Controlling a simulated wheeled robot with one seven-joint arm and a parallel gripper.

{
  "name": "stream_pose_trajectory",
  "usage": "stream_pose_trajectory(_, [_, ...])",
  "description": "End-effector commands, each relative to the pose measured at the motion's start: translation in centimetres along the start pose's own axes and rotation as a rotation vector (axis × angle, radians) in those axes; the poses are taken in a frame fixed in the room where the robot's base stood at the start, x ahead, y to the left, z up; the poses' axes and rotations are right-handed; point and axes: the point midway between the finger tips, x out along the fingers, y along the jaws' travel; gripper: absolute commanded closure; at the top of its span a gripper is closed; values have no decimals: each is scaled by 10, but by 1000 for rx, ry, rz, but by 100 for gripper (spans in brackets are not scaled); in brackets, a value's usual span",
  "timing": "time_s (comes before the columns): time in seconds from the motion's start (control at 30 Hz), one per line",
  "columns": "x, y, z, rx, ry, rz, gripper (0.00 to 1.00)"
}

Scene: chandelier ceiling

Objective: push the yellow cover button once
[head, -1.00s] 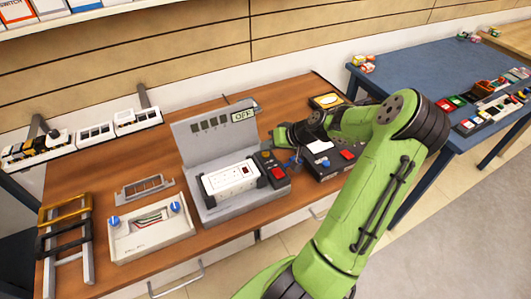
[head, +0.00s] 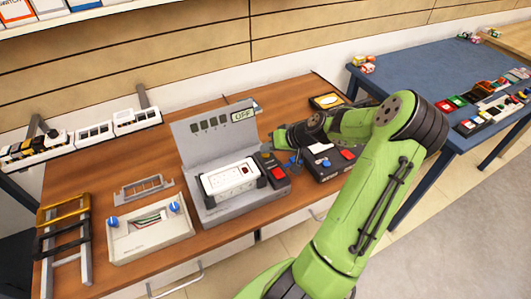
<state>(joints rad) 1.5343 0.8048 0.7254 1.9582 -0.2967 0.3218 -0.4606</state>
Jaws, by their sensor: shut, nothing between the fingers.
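A black control panel (head: 272,171) with a red button (head: 278,173) is at the right end of a grey device (head: 235,207) on the wooden desk. The device's upright back carries a display (head: 243,116) reading "OFF". I cannot clearly make out a yellow cover button on this panel; its upper part is small and close to my wrist.
A black box (head: 322,174) with red and white parts stands just right of my gripper. A yellow-and-white item (head: 326,101) lies behind my arm. A white box with blue knobs (head: 150,233) stands left. A blue table (head: 410,75) with small items is at right.

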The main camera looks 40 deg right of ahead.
Motion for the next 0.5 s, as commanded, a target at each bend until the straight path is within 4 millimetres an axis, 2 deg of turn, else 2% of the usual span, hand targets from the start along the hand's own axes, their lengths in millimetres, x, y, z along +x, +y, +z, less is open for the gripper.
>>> stream_pose_trajectory(0.5, [-13, -10, -9, 0, -1, 0, 100])
